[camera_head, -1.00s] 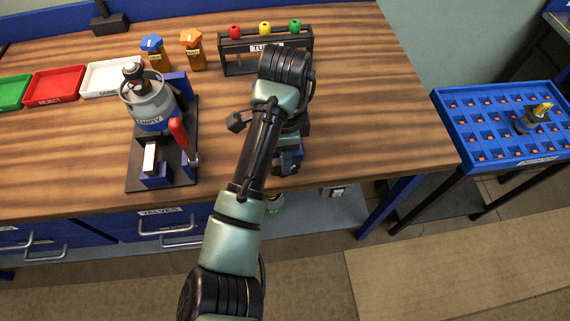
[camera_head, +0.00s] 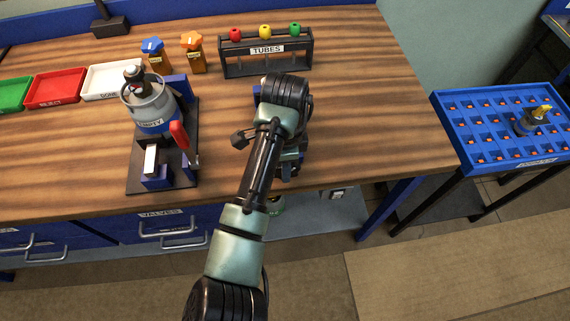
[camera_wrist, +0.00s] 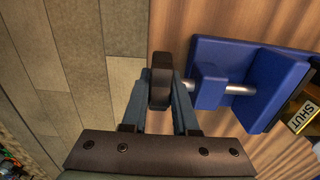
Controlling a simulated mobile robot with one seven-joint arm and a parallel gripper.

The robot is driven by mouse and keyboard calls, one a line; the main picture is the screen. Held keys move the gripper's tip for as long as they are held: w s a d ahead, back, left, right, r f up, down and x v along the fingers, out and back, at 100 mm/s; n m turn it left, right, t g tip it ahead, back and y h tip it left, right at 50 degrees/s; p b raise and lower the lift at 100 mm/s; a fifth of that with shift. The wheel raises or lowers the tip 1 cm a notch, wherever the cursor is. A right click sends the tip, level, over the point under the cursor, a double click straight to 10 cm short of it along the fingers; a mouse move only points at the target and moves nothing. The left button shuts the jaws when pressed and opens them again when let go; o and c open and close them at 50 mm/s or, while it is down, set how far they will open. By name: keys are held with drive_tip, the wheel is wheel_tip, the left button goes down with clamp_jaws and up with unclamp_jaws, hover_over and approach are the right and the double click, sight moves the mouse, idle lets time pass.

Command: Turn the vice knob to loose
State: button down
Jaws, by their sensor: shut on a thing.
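The vice (camera_wrist: 265,85) is blue with a shiny metal screw rod, and fills the right of the wrist view. Its knob (camera_wrist: 160,72) is a dark rounded bar at the end of the rod. My gripper (camera_wrist: 161,95) has one finger on each side of the knob and is shut on it. In the head view my arm covers most of the vice, and the knob cannot be made out; a blue part (camera_head: 257,94) shows beside the arm.
A stand with a grey canister (camera_head: 152,106) and red lever (camera_head: 180,136) is left of my arm. A TUBES rack (camera_head: 266,62) stands behind. A blue socketed tray (camera_head: 480,103) is at right.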

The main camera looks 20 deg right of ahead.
drive_tip(key=shift+h, duration=0.3)
drive_tip(key=shift+a+g+h, duration=0.1)
drive_tip(key=shift+g+h, duration=0.3)
drive_tip(key=shift+h, duration=0.4)
drive_tip(key=h, duration=0.2)
drive_tip(key=shift+f+g+h+b, duration=0.15)
drive_tip(key=shift+g+h+b, duration=0.15)
drive_tip(key=shift+b, duration=0.1)
drive_tip(key=h+b, duration=0.2)
drive_tip(key=shift+w+a+g+h+b, duration=0.1)
drive_tip(key=shift+g+h+b, duration=0.2)
drive_tip(key=shift+g, duration=0.1)
drive_tip(key=shift+h+b, duration=0.5)
drive_tip(key=shift+b, duration=0.15)
drive_tip(key=shift+h, duration=0.3)
drive_tip(key=c, duration=1)
unclamp_jaws()
drive_tip(key=shift+o, duration=0.2)
